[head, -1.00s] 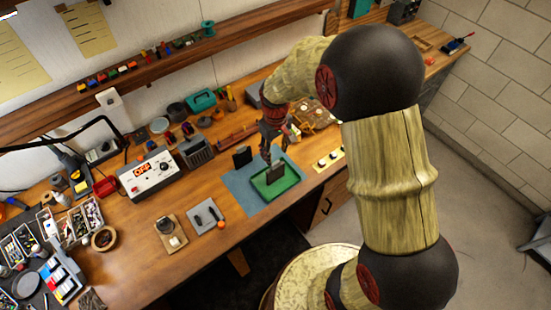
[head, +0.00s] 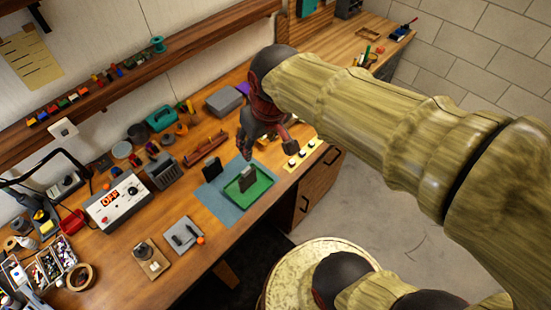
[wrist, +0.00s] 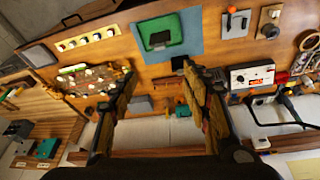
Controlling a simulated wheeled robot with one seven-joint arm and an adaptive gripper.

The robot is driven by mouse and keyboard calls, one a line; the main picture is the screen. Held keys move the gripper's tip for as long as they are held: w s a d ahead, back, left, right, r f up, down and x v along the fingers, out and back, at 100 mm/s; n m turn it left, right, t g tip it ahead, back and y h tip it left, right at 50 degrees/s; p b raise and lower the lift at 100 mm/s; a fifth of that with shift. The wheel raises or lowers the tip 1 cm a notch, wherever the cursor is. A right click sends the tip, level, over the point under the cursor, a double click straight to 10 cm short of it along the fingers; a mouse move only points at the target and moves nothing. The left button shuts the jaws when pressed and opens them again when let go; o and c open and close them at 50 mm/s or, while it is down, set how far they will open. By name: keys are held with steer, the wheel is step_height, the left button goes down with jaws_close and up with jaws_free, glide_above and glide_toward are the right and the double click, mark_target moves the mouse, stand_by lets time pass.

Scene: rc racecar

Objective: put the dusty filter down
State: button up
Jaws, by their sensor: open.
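A grey, upright filter-like slab (head: 246,177) stands in the green tray (head: 262,189); it also shows in the wrist view (wrist: 160,40). A second dark slab (head: 212,168) stands on the blue mat, just left of the tray, and in the wrist view (wrist: 178,63). I cannot tell dust on either slab at this size. My gripper (head: 268,150) is open and empty, apart from and behind the tray. In the wrist view my gripper's fingers (wrist: 161,98) are spread wide with nothing between them.
The tray lies on a blue mat (head: 222,205) near the bench's front edge. A control box reading OFF (head: 118,202) and a grey holder (head: 161,171) stand to the left. A strip with knobs (head: 303,153) lies to the right. A shelf (head: 120,90) runs along the wall.

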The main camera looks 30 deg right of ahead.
steer(key=s+r+m+t, duration=0.1)
steer(key=s+r, duration=0.1)
steer(key=s, duration=0.6)
steer(key=shift+s+r+t, duration=0.25)
steer(key=shift+s+t, duration=0.05)
steer(key=shift+t, duration=0.1)
steer(key=shift+f, duration=0.1)
step_height(320, 180, down, 16)
steer(key=b, duration=1.6)
